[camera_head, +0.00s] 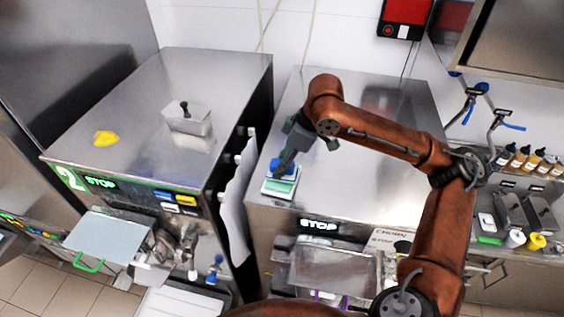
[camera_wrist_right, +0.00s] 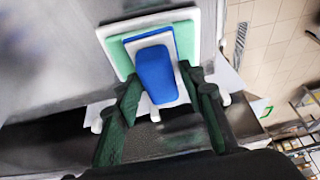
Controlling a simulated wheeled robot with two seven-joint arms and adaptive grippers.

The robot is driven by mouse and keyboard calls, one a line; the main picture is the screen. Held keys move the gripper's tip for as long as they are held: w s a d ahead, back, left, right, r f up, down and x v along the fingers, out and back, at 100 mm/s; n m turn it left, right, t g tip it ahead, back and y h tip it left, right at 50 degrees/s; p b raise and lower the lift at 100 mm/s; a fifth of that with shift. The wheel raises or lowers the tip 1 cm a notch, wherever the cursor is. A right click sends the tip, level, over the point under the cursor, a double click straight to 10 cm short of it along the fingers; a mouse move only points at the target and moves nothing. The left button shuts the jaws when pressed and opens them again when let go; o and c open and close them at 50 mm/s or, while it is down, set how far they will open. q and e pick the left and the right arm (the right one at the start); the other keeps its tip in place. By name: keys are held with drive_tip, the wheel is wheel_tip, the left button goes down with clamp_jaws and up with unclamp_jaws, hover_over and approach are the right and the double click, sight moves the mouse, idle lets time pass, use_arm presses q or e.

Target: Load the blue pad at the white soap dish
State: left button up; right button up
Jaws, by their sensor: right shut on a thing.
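The blue pad (camera_head: 283,165) is held in my right gripper (camera_head: 287,158), at the front left corner of the right freezer's top. In the right wrist view the blue pad (camera_wrist_right: 155,72) sits between the two dark fingers, with a white layer showing around its edge. The white soap dish (camera_head: 278,194) lies under the pad, and its pale green inside shows. The dish's white rim also shows in the wrist view (camera_wrist_right: 107,38), behind the pad. I cannot tell whether the pad touches the dish. My left gripper is not in view.
The steel freezer top (camera_head: 375,115) is clear behind the dish. The left freezer carries a yellow cloth (camera_head: 105,138) and a lidded steel container (camera_head: 187,120). A gap with a white sheet (camera_head: 238,200) separates the freezers. Bottles (camera_head: 520,157) stand at far right.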

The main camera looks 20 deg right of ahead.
wheel_tip(320, 180, up, 2)
drive_tip(key=shift+p, duration=0.65)
drive_tip(key=shift+r, duration=2.4)
